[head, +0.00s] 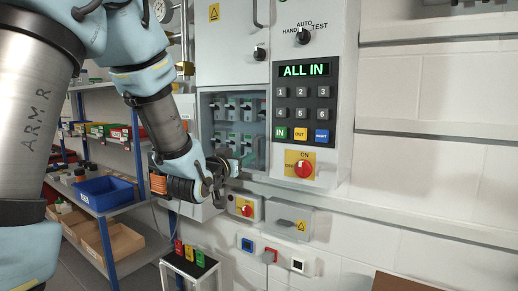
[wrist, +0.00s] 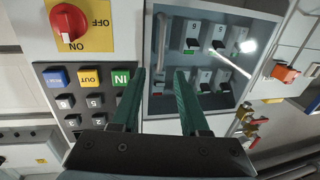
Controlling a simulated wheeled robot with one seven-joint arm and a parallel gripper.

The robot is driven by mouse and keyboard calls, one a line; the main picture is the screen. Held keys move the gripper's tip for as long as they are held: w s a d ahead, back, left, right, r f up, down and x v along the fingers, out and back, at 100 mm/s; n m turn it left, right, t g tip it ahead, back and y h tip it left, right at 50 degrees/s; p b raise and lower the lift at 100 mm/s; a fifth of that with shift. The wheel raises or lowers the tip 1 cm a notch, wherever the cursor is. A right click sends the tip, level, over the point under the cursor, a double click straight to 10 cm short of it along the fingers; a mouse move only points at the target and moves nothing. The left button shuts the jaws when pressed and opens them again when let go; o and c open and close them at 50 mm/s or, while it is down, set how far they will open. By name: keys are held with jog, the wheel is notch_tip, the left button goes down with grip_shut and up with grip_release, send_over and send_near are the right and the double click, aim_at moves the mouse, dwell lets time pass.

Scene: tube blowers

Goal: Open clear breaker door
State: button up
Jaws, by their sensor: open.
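The clear breaker door (head: 230,132) covers a recess with rows of breakers, left of the keypad panel. It looks shut, and glare shows on it in the wrist view (wrist: 232,62). A slim grey upright handle (wrist: 160,42) runs along its edge beside the keypad. My gripper (head: 232,168) is in front of the lower part of this door in the head view. In the wrist view its two green fingers (wrist: 160,71) are apart and empty, with the handle showing between their tips. Whether the fingers reach around the handle in depth, I cannot tell.
The keypad panel (head: 302,108) with a red rotary switch (head: 304,169) adjoins the door. Below are a small red-knob switch box (head: 245,207) and a clear-covered box (head: 290,221). A shelf with a blue bin (head: 104,191) stands at the left. Bare wall lies right.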

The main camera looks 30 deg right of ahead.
aim_at(256, 150)
jog(key=p+x, duration=0.3)
jog(key=x, duration=0.6)
jog(key=shift+w, duration=0.1)
grip_shut()
dwell(1.2)
